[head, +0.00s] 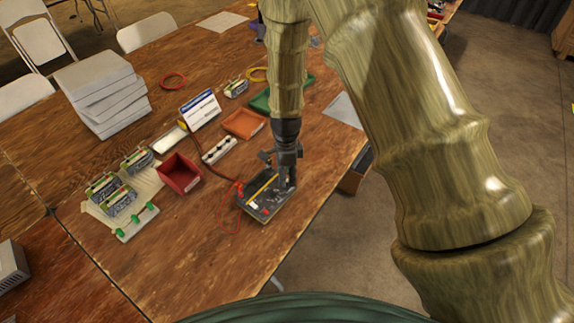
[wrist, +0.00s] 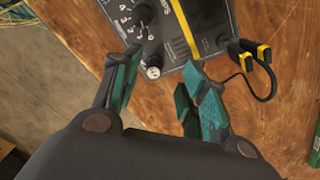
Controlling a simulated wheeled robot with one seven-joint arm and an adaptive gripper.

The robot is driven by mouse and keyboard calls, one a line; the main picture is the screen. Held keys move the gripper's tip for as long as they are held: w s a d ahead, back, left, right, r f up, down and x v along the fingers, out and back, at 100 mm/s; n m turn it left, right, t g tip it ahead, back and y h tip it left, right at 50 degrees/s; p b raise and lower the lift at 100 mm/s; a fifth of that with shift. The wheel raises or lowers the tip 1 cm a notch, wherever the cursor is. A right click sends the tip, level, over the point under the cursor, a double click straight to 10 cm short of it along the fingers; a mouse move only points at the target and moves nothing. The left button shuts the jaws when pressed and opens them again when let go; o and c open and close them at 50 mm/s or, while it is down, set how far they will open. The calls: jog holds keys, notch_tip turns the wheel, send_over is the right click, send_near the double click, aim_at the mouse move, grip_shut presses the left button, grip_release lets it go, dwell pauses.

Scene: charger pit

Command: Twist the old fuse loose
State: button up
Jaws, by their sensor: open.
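The charger (head: 258,210) is a dark box with a yellow stripe, lying near the table's front right edge. In the wrist view its dark panel (wrist: 172,45) shows a numbered dial (wrist: 143,14) and a small pale round cap (wrist: 152,71) at the near edge, which looks like the fuse holder. My gripper (wrist: 161,68) is open, with the cap between its two teal-padded fingertips and no clear contact. In the head view my gripper (head: 285,182) points down over the charger's right side and hides part of it. The fuse itself is not distinct there.
Yellow-and-black clips (wrist: 250,54) on a black cable sit right of the panel. A red bin (head: 180,175), a white strip with small parts (head: 219,150) and an orange tray (head: 243,124) stand nearby. A red cable (head: 229,221) loops left of the charger. The table's front left is clear.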

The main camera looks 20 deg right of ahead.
aim_at(287, 183)
jog(key=shift+f, duration=0.35)
jog(key=shift+s+f, duration=0.1)
jog(key=shift+f, duration=0.1)
jog(key=shift+s+f+p, duration=0.1)
jog(key=shift+s+p, duration=0.2)
jog(key=shift+s, duration=0.3)
jog(key=shift+w+f, duration=0.45)
jog(key=shift+f, duration=0.05)
jog(key=shift+s+r, duration=0.25)
jog(key=c, duration=0.9)
jog(key=shift+c, duration=0.2)
